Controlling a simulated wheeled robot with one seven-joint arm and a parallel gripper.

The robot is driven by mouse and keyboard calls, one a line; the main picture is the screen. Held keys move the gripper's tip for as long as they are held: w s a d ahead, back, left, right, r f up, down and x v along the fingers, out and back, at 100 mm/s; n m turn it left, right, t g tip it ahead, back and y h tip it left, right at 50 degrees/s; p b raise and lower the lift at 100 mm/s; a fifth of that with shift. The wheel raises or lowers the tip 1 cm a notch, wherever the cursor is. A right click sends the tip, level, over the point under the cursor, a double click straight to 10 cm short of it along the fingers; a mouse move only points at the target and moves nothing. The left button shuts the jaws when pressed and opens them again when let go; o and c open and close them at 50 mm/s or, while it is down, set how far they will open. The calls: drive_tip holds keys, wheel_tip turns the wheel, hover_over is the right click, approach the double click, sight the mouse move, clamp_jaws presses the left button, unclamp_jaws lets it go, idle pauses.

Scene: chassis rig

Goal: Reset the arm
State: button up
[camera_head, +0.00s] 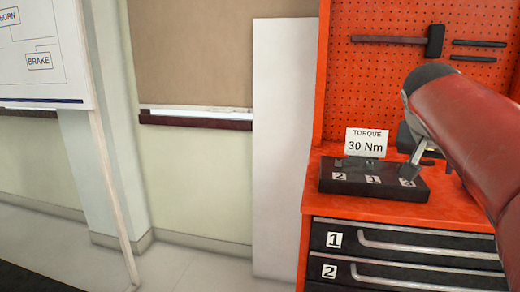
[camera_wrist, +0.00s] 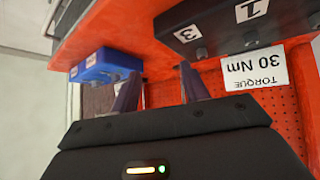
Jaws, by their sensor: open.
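My red arm reaches in from the right in the head view, and part of my gripper (camera_head: 412,160) shows at its end, over the right side of the orange workbench (camera_head: 455,212). In the wrist view my gripper (camera_wrist: 160,90) is open, its two fingers apart with nothing between them. The picture there is upside down. A black numbered block (camera_head: 375,189) stands on the bench beside the gripper; it also shows in the wrist view (camera_wrist: 225,38). I cannot tell whether a finger touches it.
A "TORQUE 30 Nm" sign (camera_head: 366,143) stands at the block. A blue block (camera_wrist: 106,66) sits on the bench in the wrist view. A hammer (camera_head: 434,41) hangs on the red pegboard (camera_head: 375,80). Black drawers (camera_head: 400,240) are below.

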drive_tip(key=s+a+f+n+y, duration=0.3)
drive_tip(key=s+a+f, duration=0.6)
drive_tip(key=f, duration=0.2)
drive_tip(key=s+a+f+n+y, duration=0.3)
drive_tip(key=s+a+f, duration=0.6)
drive_tip(key=f, duration=0.3)
drive_tip(key=shift+s+n+g, duration=0.3)
drive_tip(key=shift+s+n, duration=0.2)
drive_tip(key=shift+n, duration=0.3)
